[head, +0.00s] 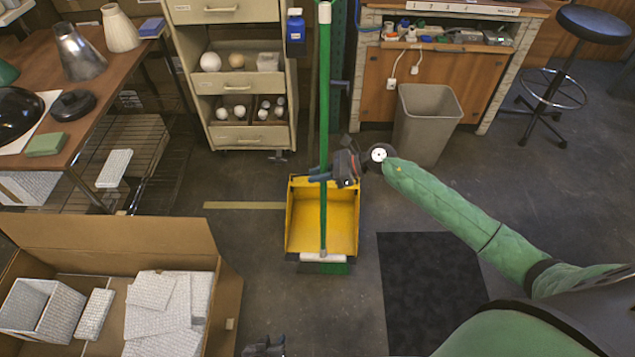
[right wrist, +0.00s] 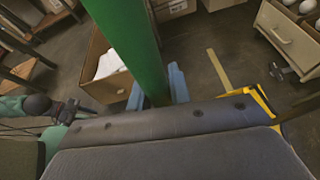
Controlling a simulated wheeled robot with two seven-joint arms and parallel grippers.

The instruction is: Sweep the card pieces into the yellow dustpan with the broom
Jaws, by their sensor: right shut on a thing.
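The yellow dustpan (head: 345,232) stands on the floor at the middle of the head view; a yellow edge of it shows in the right wrist view (right wrist: 262,100). The broom (head: 325,90) has a long green handle, near upright, and a pale head with green bristles (head: 338,268) at the dustpan's near edge. My right gripper (head: 322,174) is shut on the handle above the dustpan; its blue fingers flank the handle in the right wrist view. My left gripper (head: 265,347) is low at the bottom edge, its jaws unclear. I make out no card pieces on the floor.
A cardboard box (head: 110,237) with wrapped packs stands at the lower left. A drawer cabinet (head: 236,70) and a grey bin (head: 428,120) stand behind. A dark mat (head: 430,290) lies right of the dustpan. The floor between box and dustpan looks free.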

